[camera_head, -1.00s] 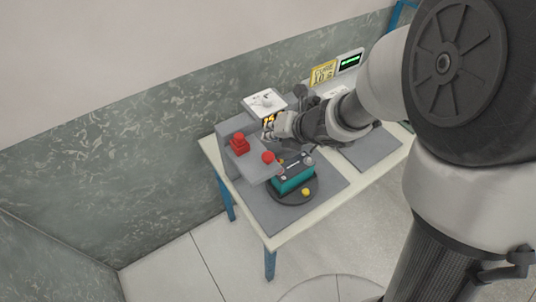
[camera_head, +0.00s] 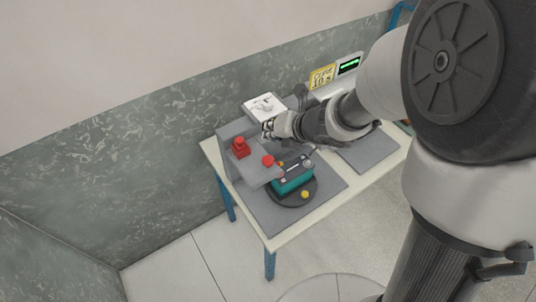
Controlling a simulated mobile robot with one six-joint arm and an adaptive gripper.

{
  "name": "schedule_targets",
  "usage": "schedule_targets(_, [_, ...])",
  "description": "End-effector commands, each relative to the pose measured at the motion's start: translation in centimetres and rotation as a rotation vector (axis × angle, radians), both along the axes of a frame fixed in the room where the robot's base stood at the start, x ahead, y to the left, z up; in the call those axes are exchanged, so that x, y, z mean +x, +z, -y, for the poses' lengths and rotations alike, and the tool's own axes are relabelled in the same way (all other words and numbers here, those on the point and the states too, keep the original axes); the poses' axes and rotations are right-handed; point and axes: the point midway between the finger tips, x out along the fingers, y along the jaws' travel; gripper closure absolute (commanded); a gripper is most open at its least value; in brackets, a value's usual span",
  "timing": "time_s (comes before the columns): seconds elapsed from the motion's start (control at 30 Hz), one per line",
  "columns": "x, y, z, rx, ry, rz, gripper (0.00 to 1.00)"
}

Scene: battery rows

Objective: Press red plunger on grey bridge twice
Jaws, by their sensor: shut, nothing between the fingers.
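The grey bridge (camera_head: 256,174) stands at the left end of the table, with its top reaching over a teal battery (camera_head: 290,184). Two red parts sit on it: a squarish red one (camera_head: 240,148) towards the back left and a round red knob (camera_head: 268,160) near the front right edge. I cannot tell for certain which is the plunger. My gripper (camera_head: 266,131) is shut and empty, behind and above the bridge, up and right of the squarish red part. It looks apart from both red parts. The gripper partly hides what lies behind it.
The battery rests on a dark round plate (camera_head: 287,199) with a yellow button (camera_head: 305,194) at its front. A white panel (camera_head: 264,106) stands behind my gripper. A yellow sign (camera_head: 322,76) and green display (camera_head: 349,66) are at the back. A grey mat (camera_head: 366,153) lies right.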

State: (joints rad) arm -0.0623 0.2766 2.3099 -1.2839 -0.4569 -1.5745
Motion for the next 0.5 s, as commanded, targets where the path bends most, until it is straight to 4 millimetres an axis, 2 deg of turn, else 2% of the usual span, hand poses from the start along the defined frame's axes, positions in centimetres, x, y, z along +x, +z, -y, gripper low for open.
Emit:
schedule_targets(0.03, [-0.01, 1.35, 0.01, 0.0, 0.0, 0.0, 1.0])
schedule_targets(0.13, [-0.01, 2.09, 0.01, 0.001, -0.001, 0.0, 1.0])
schedule_targets(0.5, [-0.02, 1.72, 0.01, 0.001, -0.001, 0.0, 1.0])
